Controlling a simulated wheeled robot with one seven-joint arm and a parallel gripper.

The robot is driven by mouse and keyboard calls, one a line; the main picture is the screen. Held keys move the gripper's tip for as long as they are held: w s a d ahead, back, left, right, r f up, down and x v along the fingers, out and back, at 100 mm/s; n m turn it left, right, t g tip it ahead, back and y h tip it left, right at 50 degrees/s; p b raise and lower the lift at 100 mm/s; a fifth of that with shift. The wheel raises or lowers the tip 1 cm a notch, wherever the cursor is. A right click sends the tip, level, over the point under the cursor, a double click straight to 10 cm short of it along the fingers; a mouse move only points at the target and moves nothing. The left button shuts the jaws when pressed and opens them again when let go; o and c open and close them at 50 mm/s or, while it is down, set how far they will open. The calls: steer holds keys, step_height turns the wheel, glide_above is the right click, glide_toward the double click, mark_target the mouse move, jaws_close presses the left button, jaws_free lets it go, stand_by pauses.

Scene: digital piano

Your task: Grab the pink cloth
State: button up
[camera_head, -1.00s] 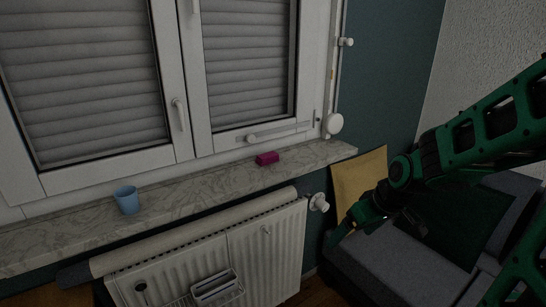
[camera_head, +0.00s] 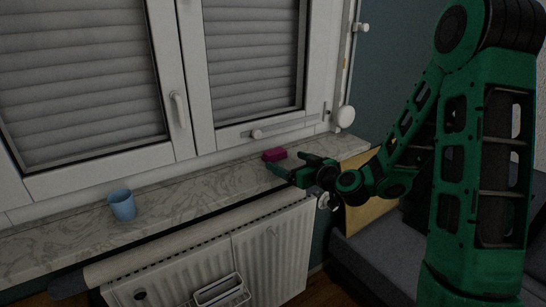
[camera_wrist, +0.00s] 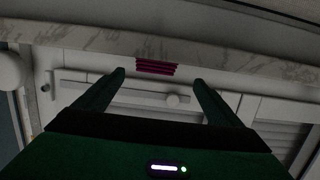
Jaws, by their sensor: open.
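The pink cloth (camera_head: 274,154) is a small folded magenta block lying on the marble windowsill (camera_head: 180,200), near its right part. In the wrist view the pink cloth (camera_wrist: 157,68) shows as stacked folds, ahead of the fingertips and between their lines. My gripper (camera_head: 283,164) is at the sill beside the cloth, its fingers apart and pointing left toward it. In the wrist view my gripper (camera_wrist: 160,78) has both fingers spread with nothing between them. I cannot tell the exact gap to the cloth.
A blue cup (camera_head: 122,204) stands on the sill at the left. The window frame (camera_head: 190,120) rises behind the sill. A radiator (camera_head: 270,250) with a valve is below it. A sofa (camera_head: 375,265) is at the lower right. The sill between cup and cloth is clear.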

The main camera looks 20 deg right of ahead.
mark_target(278, 154)
steer(key=shift+x, duration=1.25)
steer(key=shift+d+r+x, duration=0.15)
steer(key=shift+x, duration=1.15)
steer(key=shift+d+r+x, duration=0.1)
steer(key=shift+d+x, duration=0.05)
steer(key=shift+x, duration=1.1)
steer(key=shift+w, duration=0.15)
steer(key=shift+c, duration=0.3)
steer(key=c, duration=1.1)
steer(key=shift+o, duration=0.2)
steer(key=shift+r, duration=0.15)
